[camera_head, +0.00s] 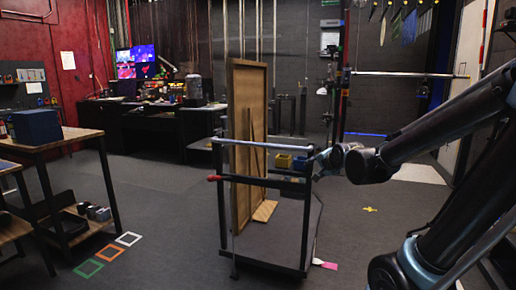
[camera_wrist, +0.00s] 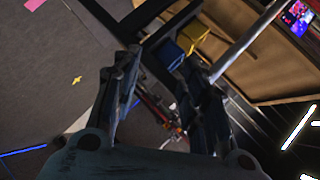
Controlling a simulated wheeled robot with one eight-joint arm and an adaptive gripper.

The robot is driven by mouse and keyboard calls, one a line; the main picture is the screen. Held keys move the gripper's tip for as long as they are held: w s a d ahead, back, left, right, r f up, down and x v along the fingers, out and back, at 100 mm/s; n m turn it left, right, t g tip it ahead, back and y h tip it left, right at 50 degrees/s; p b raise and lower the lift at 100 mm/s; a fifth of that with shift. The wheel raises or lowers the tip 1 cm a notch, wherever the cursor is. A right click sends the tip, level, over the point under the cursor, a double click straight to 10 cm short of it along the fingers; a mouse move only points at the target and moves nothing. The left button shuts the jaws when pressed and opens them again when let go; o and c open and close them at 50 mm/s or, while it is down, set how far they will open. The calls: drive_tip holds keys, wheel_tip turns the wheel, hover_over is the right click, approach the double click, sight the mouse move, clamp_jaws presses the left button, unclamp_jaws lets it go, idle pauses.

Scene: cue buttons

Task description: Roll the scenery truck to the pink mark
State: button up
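The scenery truck is a dark-framed cart with a grey push bar (camera_head: 262,145) across its near end and a tall wooden panel (camera_head: 240,130) standing on it. My gripper (camera_head: 322,161) is at the right end of the bar. In the wrist view its two fingers (camera_wrist: 163,92) are apart with nothing clearly between them. The bar (camera_wrist: 243,45) runs down to the right finger; whether they touch is hidden. The pink mark (camera_head: 330,266) lies on the floor just right of the cart's near right corner. It also shows in the wrist view (camera_wrist: 35,4).
A yellow mark (camera_head: 370,209) lies on the floor to the right. Green, orange and white square outlines (camera_head: 108,252) lie at left by a wooden workbench (camera_head: 55,138). A yellow bin (camera_head: 284,160) sits on the cart. A desk with monitors (camera_head: 135,62) stands behind. Floor between bench and cart is clear.

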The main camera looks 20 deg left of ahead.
sight(260, 145)
drive_tip(key=w+a+r+m+t+y, duration=0.1)
drive_tip(key=a+r+m+y, duration=0.15)
drive_tip(key=a, duration=0.55)
drive_tip(key=w+a+r+m+t+y, duration=0.1)
drive_tip(key=a+r+y, duration=0.2)
drive_tip(key=a, duration=0.6)
drive_tip(key=shift+h, duration=0.25)
drive_tip(key=x, duration=1.7)
drive_tip(key=shift+w+d, duration=0.1)
drive_tip(key=shift+w, duration=0.05)
clamp_jaws()
